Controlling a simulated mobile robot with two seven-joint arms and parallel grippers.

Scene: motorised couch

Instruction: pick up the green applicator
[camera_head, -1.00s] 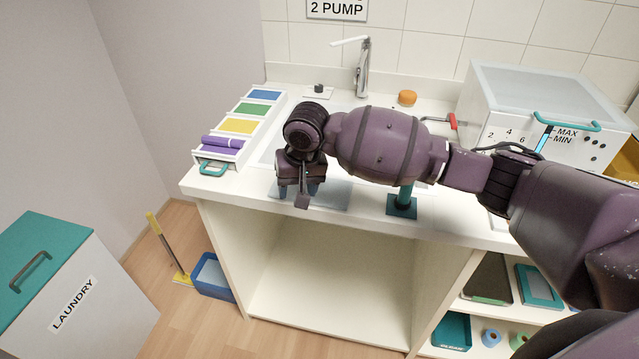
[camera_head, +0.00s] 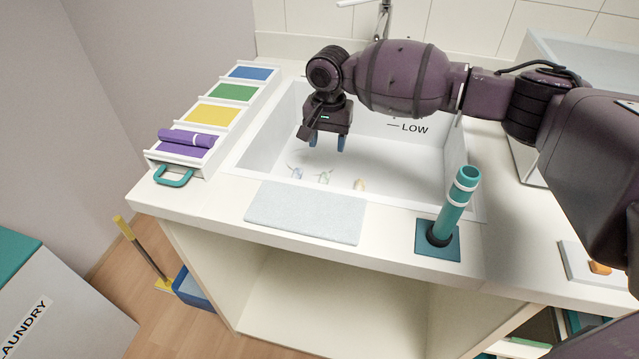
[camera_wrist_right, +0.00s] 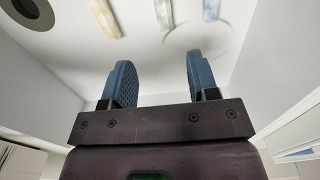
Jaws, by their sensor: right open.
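The green applicator (camera_head: 324,177) is a small pale green piece lying on the sink floor, between a bluish one (camera_head: 296,173) and an orange-yellow one (camera_head: 359,184). In the right wrist view the green one (camera_wrist_right: 163,14) shows at the top edge, partly cut off, beyond the gap between my fingers. My right gripper (camera_head: 327,142) is open and empty, with its blue fingers pointing down over the sink, above and behind the applicators. Its fingers also show in the right wrist view (camera_wrist_right: 160,70), touching nothing. My left gripper is in no view.
The white sink (camera_head: 258,150) has walls around the applicators. A grey mat (camera_head: 306,212) lies on the counter in front. A teal upright tube (camera_head: 456,205) stands at the front right. A tray of coloured cloths (camera_head: 231,92) is to the left.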

